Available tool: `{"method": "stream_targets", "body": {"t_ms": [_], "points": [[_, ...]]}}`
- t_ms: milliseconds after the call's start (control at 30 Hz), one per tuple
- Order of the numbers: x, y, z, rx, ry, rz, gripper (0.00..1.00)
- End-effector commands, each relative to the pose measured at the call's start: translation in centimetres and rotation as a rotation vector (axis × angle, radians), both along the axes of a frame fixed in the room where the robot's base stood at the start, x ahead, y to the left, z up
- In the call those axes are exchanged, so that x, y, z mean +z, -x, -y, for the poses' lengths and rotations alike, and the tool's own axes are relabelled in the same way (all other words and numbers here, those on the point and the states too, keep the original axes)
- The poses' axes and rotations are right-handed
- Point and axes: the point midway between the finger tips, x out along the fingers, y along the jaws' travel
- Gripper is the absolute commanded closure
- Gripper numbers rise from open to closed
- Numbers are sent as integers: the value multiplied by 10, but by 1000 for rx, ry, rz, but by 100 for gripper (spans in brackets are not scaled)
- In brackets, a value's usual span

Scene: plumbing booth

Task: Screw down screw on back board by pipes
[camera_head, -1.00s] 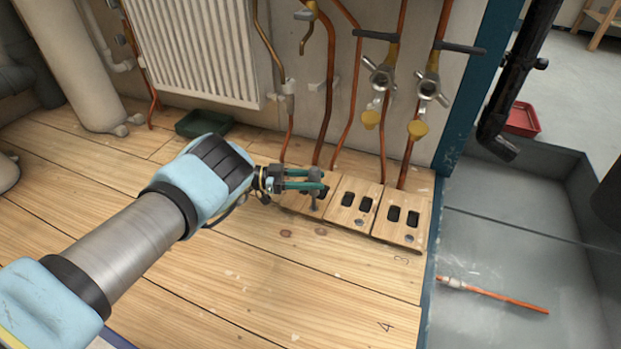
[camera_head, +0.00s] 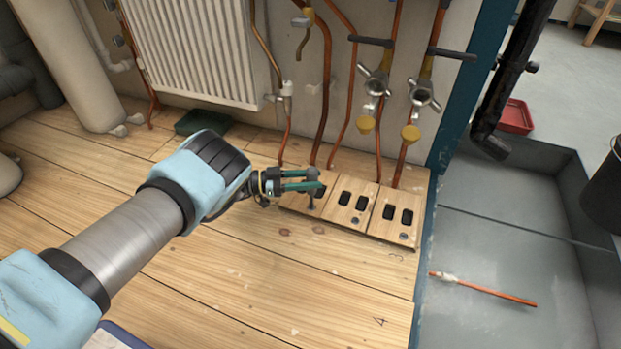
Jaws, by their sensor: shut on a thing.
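My gripper (camera_head: 312,181) has green fingers and reaches in from the left over the leftmost wooden plate (camera_head: 293,200). It is shut on a small grey screw (camera_head: 312,198) that stands roughly upright at that plate; its lower end meets or nearly meets the wood, and I cannot tell how deep it sits. The plates lie at the foot of the copper pipes (camera_head: 324,95). The middle plate (camera_head: 334,212) and right plate (camera_head: 375,228) each have two dark slots and a dark round spot near the front edge. The fingers partly hide the left plate's slots.
A white radiator (camera_head: 195,50) hangs on the wall behind. Pipes with valves (camera_head: 421,94) rise behind the plates. A dark green tray (camera_head: 203,122) lies below the radiator. The wooden floor (camera_head: 280,270) in front is clear. A blue post (camera_head: 455,130) and grey basin (camera_head: 510,230) lie right.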

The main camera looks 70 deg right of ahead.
Motion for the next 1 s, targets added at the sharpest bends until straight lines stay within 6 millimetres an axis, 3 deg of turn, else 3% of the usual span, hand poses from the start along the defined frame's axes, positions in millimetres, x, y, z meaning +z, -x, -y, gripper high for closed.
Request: {"method": "stream_targets", "body": {"t_ms": [100,700,1000], "points": [[17,0,0,0,1,0,100],[73,-1,0,0,0,0,100],[73,0,0,0,0,0,100]]}}
